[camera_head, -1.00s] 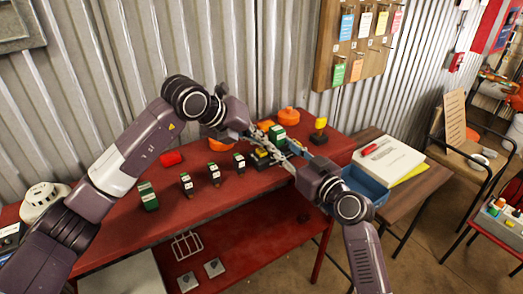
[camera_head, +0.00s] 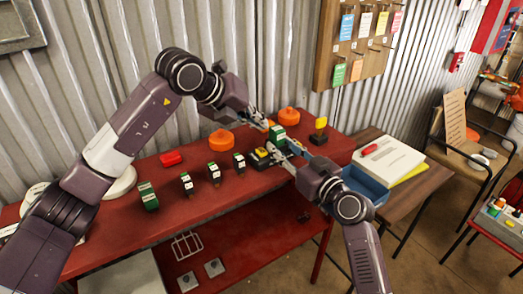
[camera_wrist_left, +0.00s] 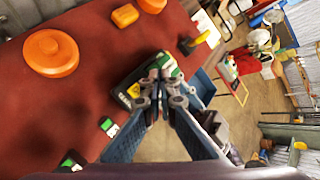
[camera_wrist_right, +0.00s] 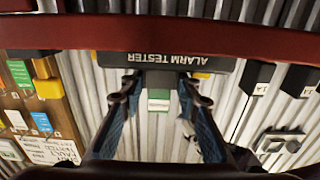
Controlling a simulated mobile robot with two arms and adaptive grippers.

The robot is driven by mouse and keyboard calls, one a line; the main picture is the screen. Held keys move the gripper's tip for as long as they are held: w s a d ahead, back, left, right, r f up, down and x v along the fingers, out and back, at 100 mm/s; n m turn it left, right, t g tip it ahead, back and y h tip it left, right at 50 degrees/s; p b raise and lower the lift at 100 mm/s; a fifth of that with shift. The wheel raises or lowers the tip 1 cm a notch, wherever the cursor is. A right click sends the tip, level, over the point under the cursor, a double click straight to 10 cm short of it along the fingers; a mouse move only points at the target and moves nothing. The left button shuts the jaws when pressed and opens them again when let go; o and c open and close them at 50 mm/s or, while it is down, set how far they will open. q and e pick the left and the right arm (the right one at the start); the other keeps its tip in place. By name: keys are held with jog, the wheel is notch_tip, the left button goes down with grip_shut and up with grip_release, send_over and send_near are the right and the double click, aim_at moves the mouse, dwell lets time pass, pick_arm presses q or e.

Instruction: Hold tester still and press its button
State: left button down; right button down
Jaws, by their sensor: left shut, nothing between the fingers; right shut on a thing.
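The alarm tester (camera_head: 261,160) is a dark box with a yellow part on top, on the red table near its front edge. Its "ALARM TESTER" lettering shows upside down in the right wrist view (camera_wrist_right: 165,61). My right gripper (camera_head: 281,153) is shut on the tester from the right. My left gripper (camera_head: 264,124) is shut and empty, above and behind the tester. In the left wrist view its closed fingertips (camera_wrist_left: 160,75) hide part of the dark tester (camera_wrist_left: 124,88). I cannot tell whether they touch it.
A green block (camera_head: 277,132) stands close behind the tester. A blue tray (camera_head: 368,183) is at right.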

dwell(0.3)
jog(key=c, duration=1.4)
grip_release()
